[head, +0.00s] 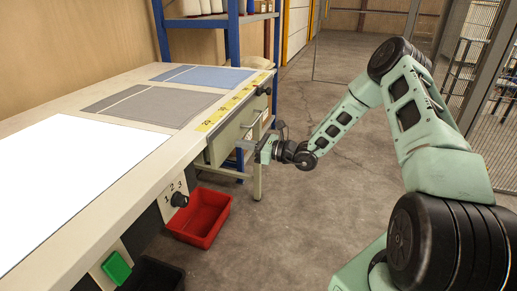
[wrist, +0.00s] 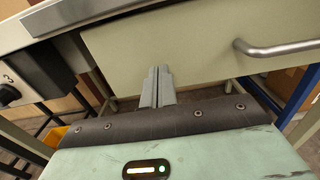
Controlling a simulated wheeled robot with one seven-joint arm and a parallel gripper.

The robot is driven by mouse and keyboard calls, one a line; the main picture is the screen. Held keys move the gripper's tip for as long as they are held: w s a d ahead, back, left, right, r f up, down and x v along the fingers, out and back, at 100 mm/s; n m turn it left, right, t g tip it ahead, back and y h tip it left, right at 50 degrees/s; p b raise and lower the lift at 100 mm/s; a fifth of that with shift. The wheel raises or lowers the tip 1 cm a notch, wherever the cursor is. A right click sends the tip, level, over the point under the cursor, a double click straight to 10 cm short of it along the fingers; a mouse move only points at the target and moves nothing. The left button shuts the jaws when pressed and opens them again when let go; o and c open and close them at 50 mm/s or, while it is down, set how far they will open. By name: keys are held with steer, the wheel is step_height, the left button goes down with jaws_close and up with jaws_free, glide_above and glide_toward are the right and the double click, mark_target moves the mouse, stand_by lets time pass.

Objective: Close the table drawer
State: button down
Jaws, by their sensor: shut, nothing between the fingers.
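The table drawer (head: 228,133) is a pale cream box under the table's edge in the head view, its front standing out a little from the frame. In the wrist view the drawer front (wrist: 200,50) fills the upper middle, with a grey bar handle (wrist: 280,48) at the right. My gripper (wrist: 158,72) is shut and empty. Its fingertips are at the drawer front, left of the handle; whether they touch it I cannot tell. In the head view my gripper (head: 242,146) is beside the drawer, partly hidden by its own body.
The long table (head: 110,92) carries grey and blue mats (head: 160,106) and a white panel. A red bin (head: 200,215) stands on the floor below. A dial (head: 179,200) and green button (head: 117,267) are on the table's side. The floor to the right is clear.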

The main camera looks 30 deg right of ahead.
mark_target(229, 140)
steer(key=shift+x, duration=1.2)
steer(key=p+x, duration=0.1)
steer(key=x, duration=0.3)
steer(key=shift+w+a, duration=0.15)
steer(key=shift+w, duration=0.05)
steer(key=shift+w+a+r, duration=0.1)
steer(key=shift+w+r, duration=0.05)
